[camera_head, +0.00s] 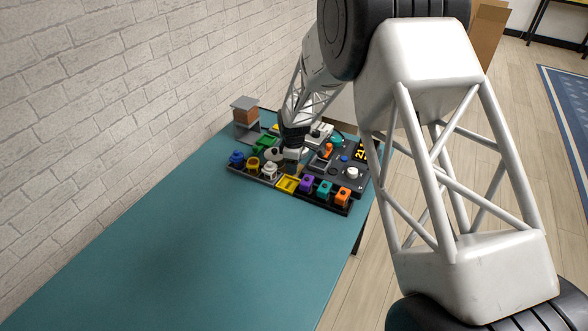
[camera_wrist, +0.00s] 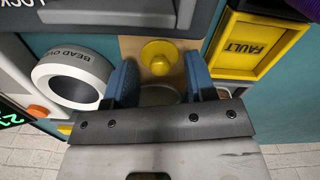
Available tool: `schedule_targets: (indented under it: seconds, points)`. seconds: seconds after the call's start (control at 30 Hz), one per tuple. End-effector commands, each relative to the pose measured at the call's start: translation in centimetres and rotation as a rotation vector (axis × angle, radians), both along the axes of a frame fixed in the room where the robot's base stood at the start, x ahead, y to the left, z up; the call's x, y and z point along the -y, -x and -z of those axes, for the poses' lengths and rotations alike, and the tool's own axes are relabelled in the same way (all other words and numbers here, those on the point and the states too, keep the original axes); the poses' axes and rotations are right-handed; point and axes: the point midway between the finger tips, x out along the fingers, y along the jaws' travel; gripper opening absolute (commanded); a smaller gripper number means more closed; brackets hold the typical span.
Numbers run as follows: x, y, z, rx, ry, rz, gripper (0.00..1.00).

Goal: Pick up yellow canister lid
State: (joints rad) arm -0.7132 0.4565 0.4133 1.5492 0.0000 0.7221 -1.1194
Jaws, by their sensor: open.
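The yellow lid (camera_wrist: 158,57), round with a raised knob, shows in the wrist view on a tan block (camera_wrist: 188,45). My gripper (camera_wrist: 160,76) is open, with one blue finger on each side of the lid's near edge. A gap shows between the lid and each finger. Part of a dull round form shows below the lid between the fingers; I cannot tell what it is. In the head view my gripper (camera_head: 292,160) is low over the workstation, and I cannot make out the lid there.
A yellow FAULT tray (camera_wrist: 252,47) lies right of the lid, and a white ring marked BEAD (camera_wrist: 52,73) lies left. In the head view, small coloured containers, including a blue one (camera_head: 236,158) and an orange one (camera_head: 343,196), line the front. The teal table (camera_head: 200,235) is clear in front.

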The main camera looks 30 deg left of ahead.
Motion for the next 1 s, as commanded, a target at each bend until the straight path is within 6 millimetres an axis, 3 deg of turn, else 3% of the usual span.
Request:
schedule_targets:
  seconds: [0.63, 0.93, 1.0]
  points:
    - [0.00, 0.01, 0.49, 0.000, 0.000, 0.000, 0.50]
    - [0.00, 0.01, 0.48, 0.000, 0.000, 0.000, 0.04]
    - [0.00, 0.01, 0.48, 0.000, 0.000, 0.000, 0.00]
